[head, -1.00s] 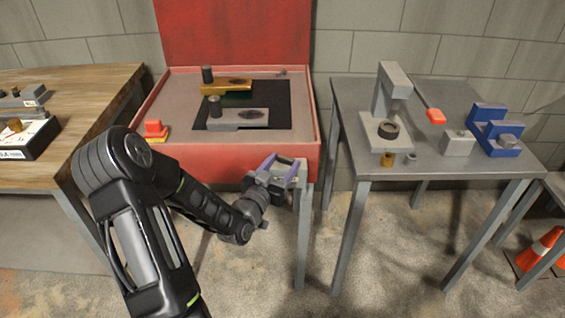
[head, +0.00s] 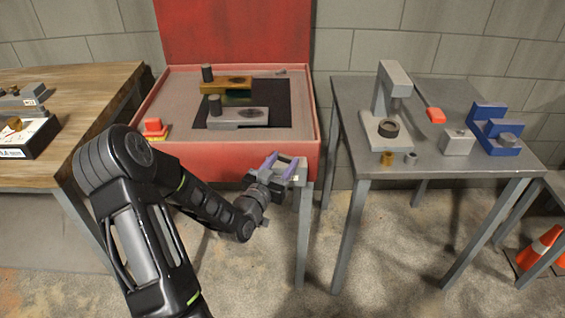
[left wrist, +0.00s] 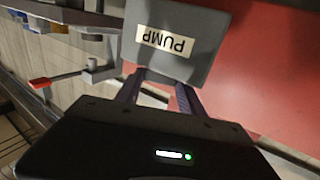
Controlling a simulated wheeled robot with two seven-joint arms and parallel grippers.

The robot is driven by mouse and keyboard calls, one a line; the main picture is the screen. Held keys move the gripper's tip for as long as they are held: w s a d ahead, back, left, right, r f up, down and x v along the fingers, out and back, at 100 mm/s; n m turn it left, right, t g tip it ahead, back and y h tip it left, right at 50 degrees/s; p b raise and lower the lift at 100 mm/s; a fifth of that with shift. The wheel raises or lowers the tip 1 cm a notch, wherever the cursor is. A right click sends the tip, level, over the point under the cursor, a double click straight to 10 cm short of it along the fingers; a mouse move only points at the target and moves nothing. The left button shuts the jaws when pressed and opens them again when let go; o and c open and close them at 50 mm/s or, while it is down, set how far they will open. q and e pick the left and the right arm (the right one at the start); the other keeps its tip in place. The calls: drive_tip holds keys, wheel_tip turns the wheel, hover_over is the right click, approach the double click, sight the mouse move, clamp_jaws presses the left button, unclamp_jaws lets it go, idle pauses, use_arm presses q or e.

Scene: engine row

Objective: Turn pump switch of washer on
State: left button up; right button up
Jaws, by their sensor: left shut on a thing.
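The washer (head: 225,157) is a red open basin with a raised red lid at the back. In the left wrist view, a grey box labelled PUMP, the pump switch (left wrist: 196,62), sits against the washer's red front. Its label is upside down there. In the head view, a grey part of it shows at the front right corner (head: 300,172), mostly behind my fingers. My left gripper (head: 283,163) is at that corner, its purple fingers shut on the pump switch; they also show in the left wrist view (left wrist: 162,80). The switch's exact setting is hidden.
A metal table (head: 345,140) with a grey press (head: 393,85), a blue block (head: 492,128) and small parts stands to the right. A wooden bench (head: 75,100) is at the left.

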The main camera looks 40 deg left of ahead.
use_arm(q)
drive_tip(key=shift+w+d+f+n+y+b, duration=0.1)
drive_tip(key=shift+d+n+y+b, duration=0.1)
drive_tip(key=shift+n+y+b, duration=0.5)
drive_tip(key=shift+y+b, duration=0.05)
drive_tip(key=shift+y, duration=0.35)
drive_tip(key=o, duration=1.1)
